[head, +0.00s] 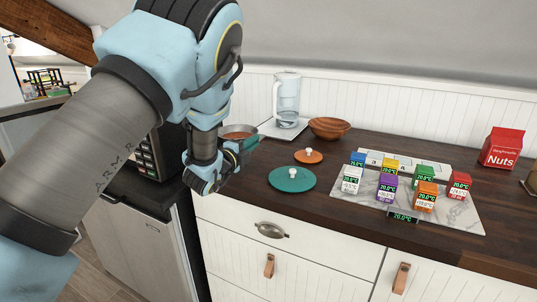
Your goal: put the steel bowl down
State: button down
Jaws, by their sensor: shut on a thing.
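My gripper (213,183) points down at the left end of the dark wooden counter, near its front edge. It is shut, and its fingertips are partly hidden by its own body. A round vessel with a pale metal rim and a reddish-brown inside, which looks like the steel bowl (240,133), shows just behind and beside the wrist. The arm covers its left part. The contact between the fingers and the bowl is hidden, and I cannot tell whether its base touches the counter.
A teal lid (292,179) and an orange lid (309,156) lie right of my gripper. Behind are a wooden bowl (329,127) and a glass jug (287,95). Several coloured boxes stand on a marble board (455,219). Bare counter (290,206) shows along the front.

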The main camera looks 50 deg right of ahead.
jog(key=shift+f+p, duration=0.85)
jog(key=shift+f, duration=2.05)
jog(key=shift+f, duration=0.15)
jog(key=c, duration=1)
grip_release()
jog(key=shift+o, duration=0.2)
jog(key=shift+a+b, duration=0.3)
jog(key=shift+a, duration=0.05)
jog(key=b+v, duration=0.4)
jog(key=v, duration=0.7)
jog(key=shift+s+a, duration=0.2)
